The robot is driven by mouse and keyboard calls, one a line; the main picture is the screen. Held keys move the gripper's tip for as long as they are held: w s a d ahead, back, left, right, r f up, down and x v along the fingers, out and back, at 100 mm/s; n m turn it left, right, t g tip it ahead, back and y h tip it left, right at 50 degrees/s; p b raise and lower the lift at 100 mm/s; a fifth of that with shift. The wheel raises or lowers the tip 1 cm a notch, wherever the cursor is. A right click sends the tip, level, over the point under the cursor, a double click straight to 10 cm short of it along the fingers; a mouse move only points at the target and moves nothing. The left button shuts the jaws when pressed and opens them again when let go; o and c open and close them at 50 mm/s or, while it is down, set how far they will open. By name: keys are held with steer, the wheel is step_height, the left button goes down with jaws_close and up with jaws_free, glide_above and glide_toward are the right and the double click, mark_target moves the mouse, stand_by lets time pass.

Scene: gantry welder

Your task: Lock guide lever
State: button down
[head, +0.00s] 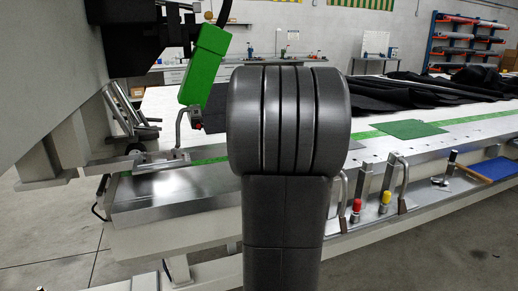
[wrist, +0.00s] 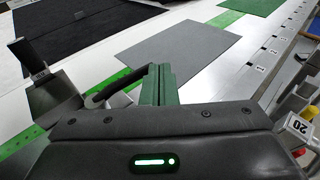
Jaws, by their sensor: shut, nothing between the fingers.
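My gripper (wrist: 158,84) shows in the wrist view as two green fingers pressed together, with nothing between them. A dark curved handle (wrist: 110,88), which may be the guide lever, lies just left of the fingers. I cannot tell whether they touch, or whether the lever is locked. In the head view, a metal guide piece (head: 158,159) sits on the table's near left edge, below a green block (head: 205,62) with a bent metal rod. My arm fills the middle of the head view and hides my gripper.
The long white table (head: 365,143) carries a grey sheet (wrist: 180,52) and dark fabric (head: 440,88). Along its front edge are metal handles (head: 399,180), red and yellow knobs (head: 385,198) and a hammer (head: 448,165). Floor (head: 450,250) in front is clear.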

steer(key=shift+w+a+f+b, duration=0.1)
steer(key=shift+w+b, duration=0.2)
steer(key=shift+b, duration=0.15)
stand_by(0.4)
